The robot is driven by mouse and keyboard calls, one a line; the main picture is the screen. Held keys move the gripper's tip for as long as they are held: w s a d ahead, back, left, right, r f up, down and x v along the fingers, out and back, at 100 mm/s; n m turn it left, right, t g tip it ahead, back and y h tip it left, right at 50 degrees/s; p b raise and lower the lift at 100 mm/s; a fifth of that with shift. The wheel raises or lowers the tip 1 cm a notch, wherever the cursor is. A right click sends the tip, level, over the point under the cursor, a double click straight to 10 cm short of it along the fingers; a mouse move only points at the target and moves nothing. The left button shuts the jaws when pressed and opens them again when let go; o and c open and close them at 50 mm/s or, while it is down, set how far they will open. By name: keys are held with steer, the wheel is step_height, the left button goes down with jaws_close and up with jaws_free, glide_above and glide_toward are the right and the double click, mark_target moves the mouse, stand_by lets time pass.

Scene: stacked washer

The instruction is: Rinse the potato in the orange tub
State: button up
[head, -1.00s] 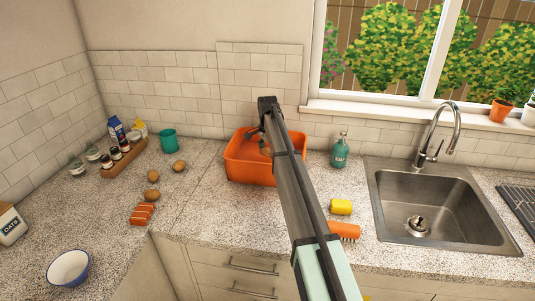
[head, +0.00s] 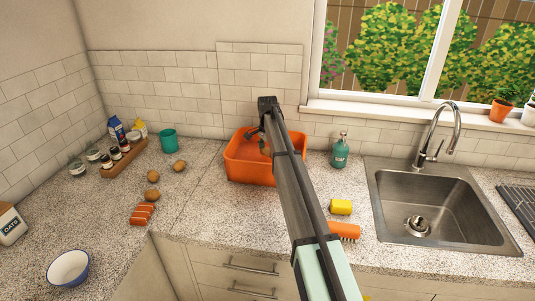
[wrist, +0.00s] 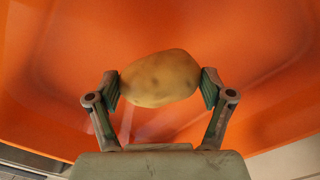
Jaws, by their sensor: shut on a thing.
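The potato (wrist: 160,79) is yellow-brown with a few darker spots. My gripper (wrist: 160,86) is shut on it, one pad at each end, in the wrist view. The orange tub (head: 238,166) stands on the counter left of the sink in the head view. In the wrist view the tub's orange inside (wrist: 60,60) fills most of the background around the potato. In the head view my arm reaches over the tub and hides part of it, and my gripper (head: 263,140) is at the tub's opening. Whether the potato touches the tub's floor I cannot tell.
Several loose potatoes (head: 152,176) lie left of the tub, near a teal cup (head: 168,139). A soap bottle (head: 340,150), a yellow sponge (head: 341,207) and an orange brush (head: 345,231) are between tub and sink (head: 430,210). A bowl (head: 69,267) is at front left.

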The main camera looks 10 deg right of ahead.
steer(key=shift+r, duration=0.15)
step_height(320, 180, up, 11)
steer(key=p, duration=0.5)
stand_by(0.8)
steer(key=shift+r, duration=0.15)
stand_by(1.8)
step_height(320, 180, up, 4)
steer(key=shift+f+p, duration=0.1)
steer(key=shift+p, duration=0.85)
